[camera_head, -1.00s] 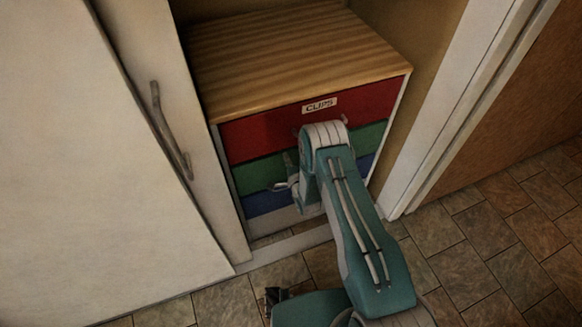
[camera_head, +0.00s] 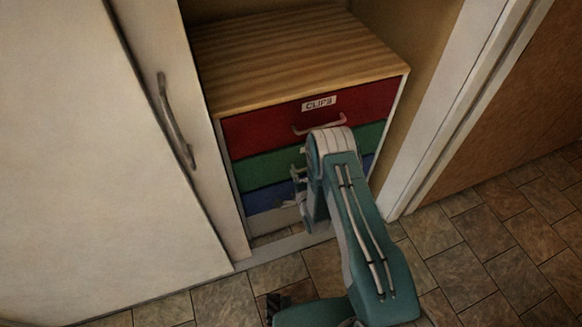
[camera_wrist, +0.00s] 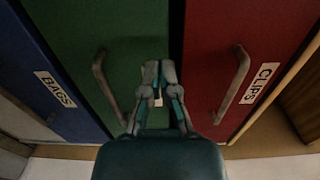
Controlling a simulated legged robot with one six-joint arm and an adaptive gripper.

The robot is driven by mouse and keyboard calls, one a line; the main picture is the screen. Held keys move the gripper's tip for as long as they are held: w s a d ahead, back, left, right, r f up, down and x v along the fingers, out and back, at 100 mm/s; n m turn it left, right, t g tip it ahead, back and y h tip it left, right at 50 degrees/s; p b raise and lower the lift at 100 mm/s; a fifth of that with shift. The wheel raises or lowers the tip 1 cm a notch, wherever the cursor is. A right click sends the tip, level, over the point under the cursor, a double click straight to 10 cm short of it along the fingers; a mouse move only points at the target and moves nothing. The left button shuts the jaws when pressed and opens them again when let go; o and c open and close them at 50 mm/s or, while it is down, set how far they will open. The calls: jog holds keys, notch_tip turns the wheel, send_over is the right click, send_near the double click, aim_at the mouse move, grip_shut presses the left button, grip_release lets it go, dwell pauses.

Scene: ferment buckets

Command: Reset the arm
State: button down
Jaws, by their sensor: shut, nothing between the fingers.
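My arm reaches from the bottom of the head view up to the front of a small drawer cabinet. My gripper (camera_wrist: 158,88) is shut and empty in the wrist view, in front of the green drawer (camera_wrist: 125,60) close to its edge with the red drawer (camera_wrist: 215,50). In the head view the gripper is mostly hidden beside my arm's upper joint. The red drawer (camera_head: 255,128) carries a "CLIPS" label and a handle. The blue drawer (camera_wrist: 70,45) carries a "BAGS" label. All the drawers look closed.
The cabinet's wooden top (camera_head: 300,55) is bare. A white door with a handle (camera_head: 175,120) stands at the left. A white door frame (camera_head: 430,130) and a brown door (camera_head: 530,90) are at the right. Tiled floor (camera_head: 470,240) lies open at the lower right.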

jog(key=v, duration=0.5)
jog(key=w+d+r+n+g+h, duration=0.1)
jog(key=w+r+n, duration=0.1)
jog(key=w+r, duration=0.35)
jog(key=w+d+r+n+g+h, duration=0.1)
jog(key=w+r+n, duration=0.1)
jog(key=r, duration=0.7)
jog(key=s+d+r+n+g+h, duration=0.1)
jog(key=d+r+n, duration=0.1)
jog(key=r, duration=0.5)
jog(key=s+d+r+n+g+h, duration=0.1)
jog(key=s+d+r+g, duration=0.1)
jog(key=r, duration=0.5)
jog(key=s+d+r+n+g+h, duration=0.1)
jog(key=s+d+r+n+g, duration=0.25)
jog(key=s+r, duration=0.95)
jog(key=s+r+n+g, duration=0.2)
jog(key=s+n+g, duration=0.1)
jog(key=s, duration=1.7)
jog(key=shift+d+r+n+h, duration=0.25)
jog(key=shift+r+n+h, duration=0.05)
jog(key=shift+n, duration=0.15)
